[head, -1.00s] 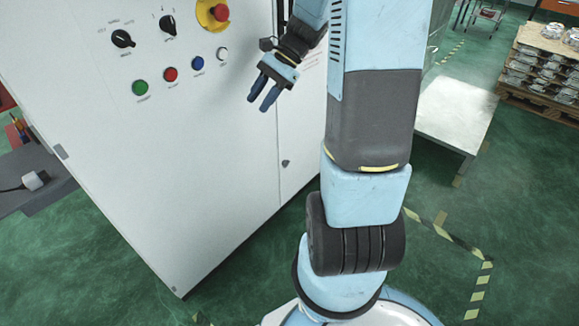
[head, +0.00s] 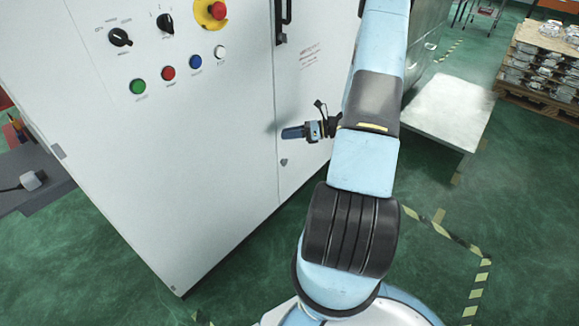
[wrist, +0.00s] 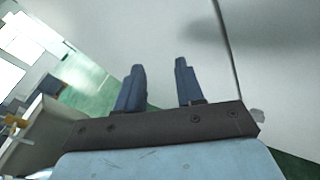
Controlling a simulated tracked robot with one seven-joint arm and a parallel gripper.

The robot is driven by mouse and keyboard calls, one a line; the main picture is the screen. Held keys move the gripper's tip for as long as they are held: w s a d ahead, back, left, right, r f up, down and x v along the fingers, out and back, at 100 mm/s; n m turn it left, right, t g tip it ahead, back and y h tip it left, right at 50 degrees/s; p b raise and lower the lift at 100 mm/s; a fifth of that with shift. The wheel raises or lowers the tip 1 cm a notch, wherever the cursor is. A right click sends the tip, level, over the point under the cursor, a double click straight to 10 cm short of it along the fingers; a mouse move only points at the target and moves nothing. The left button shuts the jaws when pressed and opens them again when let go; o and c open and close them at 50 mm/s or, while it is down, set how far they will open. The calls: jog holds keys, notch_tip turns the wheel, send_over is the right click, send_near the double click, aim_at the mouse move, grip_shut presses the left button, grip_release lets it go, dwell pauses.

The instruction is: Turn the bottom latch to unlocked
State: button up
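The bottom latch (head: 284,162) is a small dark knob low on the white cabinet's door, just right of the door seam; its turned position is too small to read. My gripper (head: 293,132) is just above the latch in the head view, apart from it, with its blue fingers pointing left. In the wrist view my gripper (wrist: 160,68) is open and empty, its two fingers well apart in front of the white panel. A small grey shape (wrist: 257,116) beside the seam there may be the latch, partly cut off by the gripper body.
The white cabinet (head: 215,190) carries a black handle (head: 283,18), another small latch (head: 281,38), several coloured buttons, two black knobs and a red emergency stop (head: 217,11). A low metal table (head: 450,105) stands right of it. Green floor is clear in front.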

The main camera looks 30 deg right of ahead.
jog(key=s+d+f+m+t+h, duration=0.1)
jog(key=d+f+m+t+h, duration=0.2)
jog(key=f, duration=0.4)
jog(key=s+d+f+m+t, duration=0.1)
jog(key=d+f+m+t, duration=0.2)
jog(key=f+m, duration=0.35)
jog(key=m+t+h, duration=0.3)
jog(key=m+h, duration=0.2)
jog(key=m, duration=0.1)
send_near(284, 162)
jog(key=x, duration=0.7)
jog(key=shift+w+d+f, duration=0.15)
jog(key=shift+w+f, duration=0.05)
jog(key=shift+f, duration=0.05)
jog(key=shift+c, duration=0.2)
grip_shut()
